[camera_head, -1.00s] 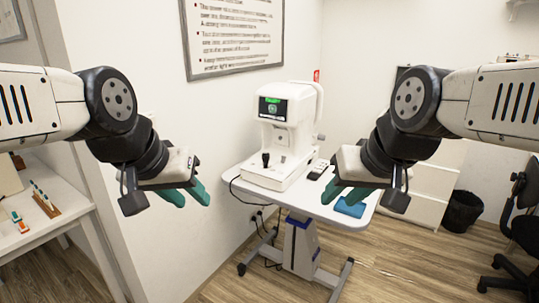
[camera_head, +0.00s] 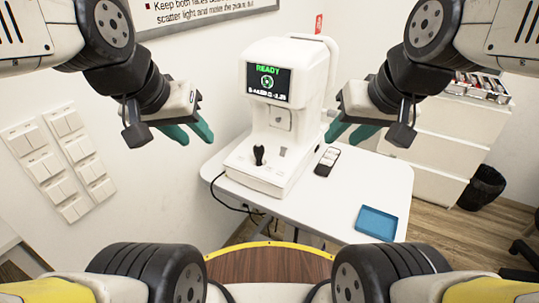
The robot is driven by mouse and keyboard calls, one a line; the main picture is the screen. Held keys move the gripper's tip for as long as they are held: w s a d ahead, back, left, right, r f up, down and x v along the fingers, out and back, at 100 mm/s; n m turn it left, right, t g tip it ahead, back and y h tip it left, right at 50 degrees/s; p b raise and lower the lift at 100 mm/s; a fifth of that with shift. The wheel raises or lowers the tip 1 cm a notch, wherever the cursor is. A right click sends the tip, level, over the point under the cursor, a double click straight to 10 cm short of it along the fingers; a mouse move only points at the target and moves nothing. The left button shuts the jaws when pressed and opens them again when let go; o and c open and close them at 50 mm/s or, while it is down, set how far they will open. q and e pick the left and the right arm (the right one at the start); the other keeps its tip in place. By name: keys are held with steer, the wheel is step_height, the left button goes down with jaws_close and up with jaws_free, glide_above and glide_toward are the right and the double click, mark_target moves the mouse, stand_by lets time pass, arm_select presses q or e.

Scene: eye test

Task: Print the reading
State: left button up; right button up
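The white eye test machine (camera_head: 300,110) stands on a white table (camera_head: 345,205). Its dark screen (camera_head: 268,83) shows READY in green, a green ring and a line of small figures that I cannot read surely. A black joystick (camera_head: 259,156) stands on its base, with a small grey part (camera_head: 283,152) to the right. My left gripper (camera_head: 192,132), with teal fingers apart, is open and empty in the air left of the machine. My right gripper (camera_head: 349,132) is open and empty in the air to its right. Neither appears to touch the machine.
A dark remote-like device (camera_head: 327,161) and an empty-looking blue tray (camera_head: 377,223) lie on the table right of the machine. White drawers (camera_head: 440,140) and a black bin (camera_head: 483,187) stand at the right. Wall switches (camera_head: 62,165) are at the left.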

jaws_close()
steer(key=shift+s, duration=0.1)
stand_by(1.6)
